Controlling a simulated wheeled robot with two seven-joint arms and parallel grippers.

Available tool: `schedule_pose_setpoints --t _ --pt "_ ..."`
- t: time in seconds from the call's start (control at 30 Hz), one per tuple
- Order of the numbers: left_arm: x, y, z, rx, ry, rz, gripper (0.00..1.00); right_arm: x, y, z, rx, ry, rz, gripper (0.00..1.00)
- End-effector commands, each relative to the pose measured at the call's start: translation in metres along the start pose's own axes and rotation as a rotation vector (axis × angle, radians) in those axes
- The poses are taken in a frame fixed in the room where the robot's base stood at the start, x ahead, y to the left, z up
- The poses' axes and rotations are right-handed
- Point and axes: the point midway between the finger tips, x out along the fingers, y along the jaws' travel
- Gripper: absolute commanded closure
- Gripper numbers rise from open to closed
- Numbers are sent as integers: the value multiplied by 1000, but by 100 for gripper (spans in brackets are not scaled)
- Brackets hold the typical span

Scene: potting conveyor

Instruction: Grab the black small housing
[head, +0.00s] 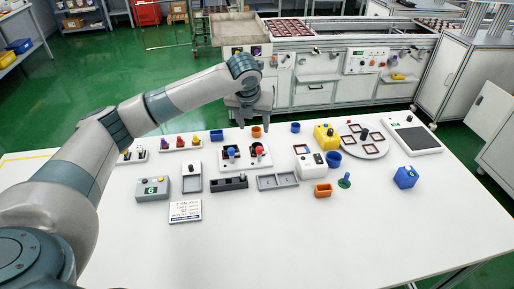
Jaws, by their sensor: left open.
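My left gripper (255,121) is open and points down above the back middle of the white table, near an orange cup (256,131). It appears to hold nothing. A small black piece (364,134) stands on a round grey plate (374,152) at the back right, among dark red square frames. It may be the black small housing, but it is too small to tell for sure. Other dark pieces sit on a stand with red and blue knobs (246,158) below the gripper. My right gripper is not in view.
A dark grey block (229,183) and empty grey tray (278,181) lie midtable. A conveyor (310,62) runs behind.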

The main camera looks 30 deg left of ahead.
Motion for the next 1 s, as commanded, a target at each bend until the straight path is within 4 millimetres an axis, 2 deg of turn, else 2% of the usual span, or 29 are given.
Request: schedule_pose_setpoints --t 0.2,0.4,0.53,1.0 --pt "39 0 0 -1 3 1 48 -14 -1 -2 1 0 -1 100" --pt "66 0 0 0 2 1 48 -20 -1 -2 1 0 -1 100" --pt "74 0 0 0 0 -1 48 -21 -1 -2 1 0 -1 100" --pt "80 0 -2 1 2 1 48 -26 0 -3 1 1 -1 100"
